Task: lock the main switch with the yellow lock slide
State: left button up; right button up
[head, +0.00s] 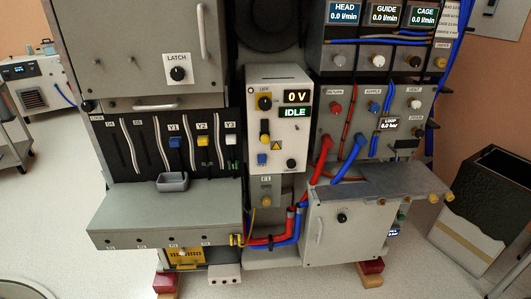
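The white control panel (291,155) stands upright in the middle of the head view. A black rotary knob on a yellow plate, which looks like the main switch (265,102), is at its upper left beside an OFF label. Just below it is a small yellow and black piece, which looks like the lock slide (265,130). It sits apart from the knob, with a gap between them. The fine position of the knob's pointer is too small to tell. Neither of my grippers shows in this view.
The panel's displays (297,97) read 0 V and IDLE. A blue button (262,159) and a black knob (291,164) sit lower on it. Thick red (321,159) and blue (350,152) hoses run close on the right. A grey shelf (165,212) juts out at lower left.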

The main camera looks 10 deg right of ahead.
aim_at(264, 134)
jog(key=u, duration=0.75)
jog(key=i, duration=0.55)
jog(key=z, duration=0.65)
